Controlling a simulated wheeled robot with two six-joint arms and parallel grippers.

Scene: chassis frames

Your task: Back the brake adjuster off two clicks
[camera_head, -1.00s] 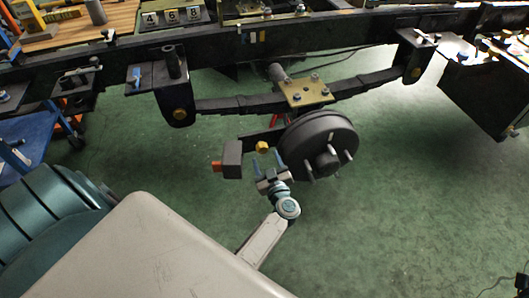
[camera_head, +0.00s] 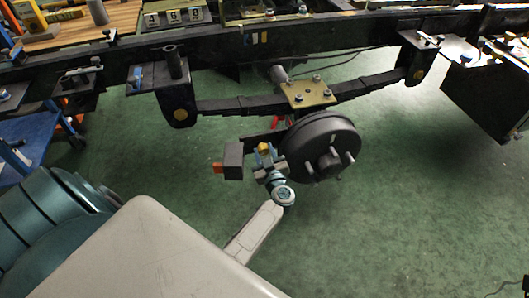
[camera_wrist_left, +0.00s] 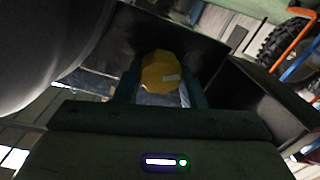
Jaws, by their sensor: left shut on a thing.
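The brake adjuster is a small yellow knob (camera_head: 264,147) beside the dark round brake drum (camera_head: 318,147), below the leaf spring. In the left wrist view the yellow knob (camera_wrist_left: 158,68) shows a pale mark on its face. My left gripper (camera_head: 265,155) reaches up to the knob from below, its blue fingers on either side of it. In the wrist view my left gripper (camera_wrist_left: 160,90) is shut on the knob, one finger at each side. My right gripper is in neither view.
A dark block (camera_head: 233,160) with an orange end sits just left of the knob. The leaf spring (camera_head: 270,103) and black chassis rail (camera_head: 230,42) run above. A blue cart (camera_head: 35,140) stands at the left.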

